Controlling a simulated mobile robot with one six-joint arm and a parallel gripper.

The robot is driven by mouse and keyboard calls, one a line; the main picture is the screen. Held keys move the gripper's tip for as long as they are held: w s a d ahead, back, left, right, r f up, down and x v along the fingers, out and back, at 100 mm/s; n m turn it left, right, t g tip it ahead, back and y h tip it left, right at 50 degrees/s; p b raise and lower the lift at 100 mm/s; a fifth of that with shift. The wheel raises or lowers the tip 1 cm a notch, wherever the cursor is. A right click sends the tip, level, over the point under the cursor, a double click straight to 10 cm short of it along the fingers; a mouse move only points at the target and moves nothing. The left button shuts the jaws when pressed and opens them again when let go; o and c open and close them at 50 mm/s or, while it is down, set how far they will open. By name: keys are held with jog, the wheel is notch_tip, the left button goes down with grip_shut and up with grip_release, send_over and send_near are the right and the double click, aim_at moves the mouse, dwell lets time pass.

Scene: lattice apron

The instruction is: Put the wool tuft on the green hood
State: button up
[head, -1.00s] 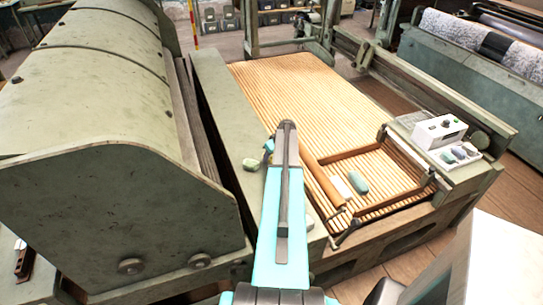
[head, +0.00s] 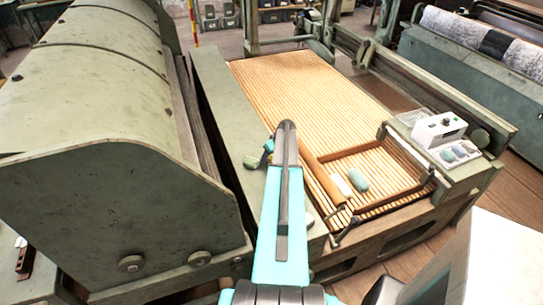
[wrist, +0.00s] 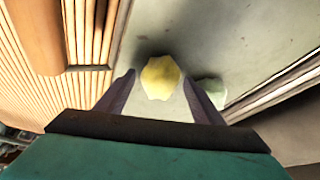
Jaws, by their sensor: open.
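A pale yellow wool tuft (wrist: 161,78) lies between the fingertips of my gripper (wrist: 159,77) in the wrist view, over a grey-green ledge (wrist: 225,40). My gripper is open, with a narrow gap showing on either side of the tuft. The green hood (head: 90,95) is the large curved cover at the left of the head view, left of the ledge. Its top is bare.
A pale green lump (wrist: 209,91) lies right of the tuft; it also shows in the head view (head: 250,162). The slatted lattice (head: 310,95) is right of the ledge, with a grey-green lump (head: 358,181) and white piece (head: 341,185). A control box (head: 440,131) stands further right.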

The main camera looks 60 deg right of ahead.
jog(key=shift+r, duration=0.15)
jog(key=b+v, duration=0.3)
jog(key=v, duration=0.9)
jog(key=shift+r, duration=0.15)
dwell(0.8)
